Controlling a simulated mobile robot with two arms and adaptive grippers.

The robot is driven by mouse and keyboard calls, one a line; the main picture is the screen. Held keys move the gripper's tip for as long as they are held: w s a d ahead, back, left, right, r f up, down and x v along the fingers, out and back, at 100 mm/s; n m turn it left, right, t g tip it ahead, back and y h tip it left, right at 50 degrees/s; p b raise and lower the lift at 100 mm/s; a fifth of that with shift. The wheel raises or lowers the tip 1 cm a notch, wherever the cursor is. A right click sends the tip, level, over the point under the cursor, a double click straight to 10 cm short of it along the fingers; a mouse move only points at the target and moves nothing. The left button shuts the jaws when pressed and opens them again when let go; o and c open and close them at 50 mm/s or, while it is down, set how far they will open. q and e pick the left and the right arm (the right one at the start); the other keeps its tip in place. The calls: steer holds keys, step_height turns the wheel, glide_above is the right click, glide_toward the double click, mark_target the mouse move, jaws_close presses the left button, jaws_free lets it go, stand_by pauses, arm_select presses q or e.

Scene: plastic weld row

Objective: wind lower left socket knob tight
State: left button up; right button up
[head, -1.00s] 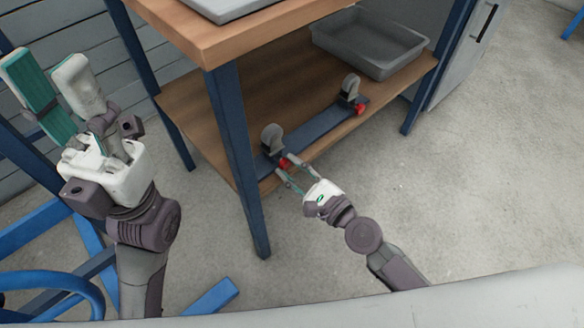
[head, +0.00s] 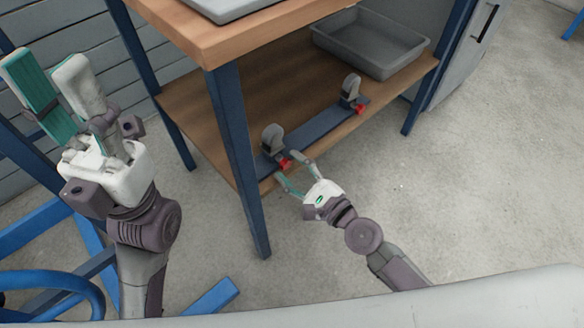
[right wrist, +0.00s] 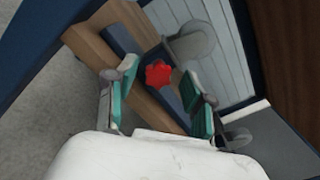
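The lower left socket knob (head: 285,163) is red and sits at the front of the left grey socket (head: 272,138), on a dark blue bar on the table's lower shelf. My right gripper (head: 289,167) is at this knob, its fingers spread. In the right wrist view the red lobed knob (right wrist: 158,74) shows between and beyond the open fingertips (right wrist: 159,80), with a gap on both sides. No contact is visible. My left gripper (head: 45,68) is raised at the left, empty, its fingers apart.
A second grey socket (head: 350,88) with a red knob (head: 361,110) stands at the bar's right end. A grey tray (head: 370,45) lies at the shelf's back right. A blue table leg (head: 238,160) stands just left of the left socket. The floor in front is clear.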

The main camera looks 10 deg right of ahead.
steer(key=shift+f, duration=0.1)
stand_by(0.3)
steer(key=m, duration=0.7)
steer(key=shift+p, duration=0.35)
steer(key=b+v, duration=0.7)
steer(key=v, duration=0.6)
steer(key=w+d+r+n+t+h+p, duration=0.1)
steer(key=r+n+t+p, duration=0.4)
steer(key=r+n, duration=0.5)
steer(key=d+r+n+t+h+p, duration=0.3)
steer(key=r+n, duration=0.8)
steer(key=r, duration=0.9)
steer(key=t+h+p, duration=0.2)
steer(key=t+p, duration=0.1)
steer(key=p, duration=0.1)
steer(key=shift+w+h, duration=0.3)
steer(key=shift+w, duration=0.1)
steer(key=shift+r, duration=0.1)
